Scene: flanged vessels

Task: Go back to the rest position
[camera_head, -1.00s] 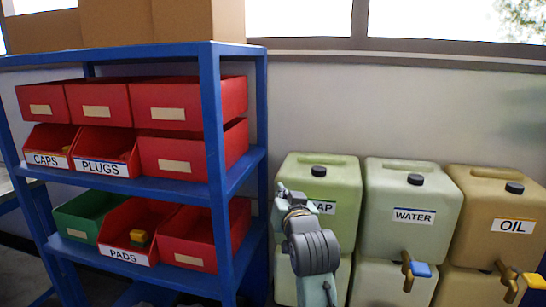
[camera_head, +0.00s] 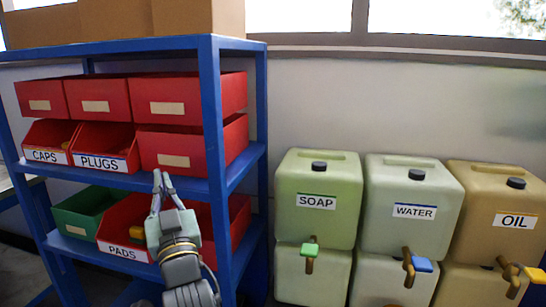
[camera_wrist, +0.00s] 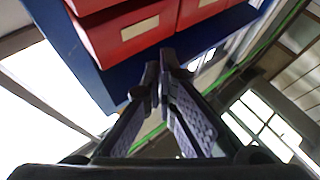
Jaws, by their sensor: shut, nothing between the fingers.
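My gripper (camera_head: 163,182) is shut and empty, its fingers pointing up in front of the blue shelf rack (camera_head: 214,120). In the head view it covers part of the lower bins, including part of the PADS bin (camera_head: 118,220). In the wrist view my gripper (camera_wrist: 160,65) shows with its fingertips together, below a blue shelf edge (camera_wrist: 122,75) and red bins (camera_wrist: 130,32).
Red bins marked CAPS (camera_head: 45,156) and PLUGS (camera_head: 100,162) stand on the middle shelf. A green bin (camera_head: 85,212) is lower left. SOAP (camera_head: 316,225), WATER (camera_head: 412,235) and OIL (camera_head: 500,240) containers with taps stand to the right. The wall above them is clear.

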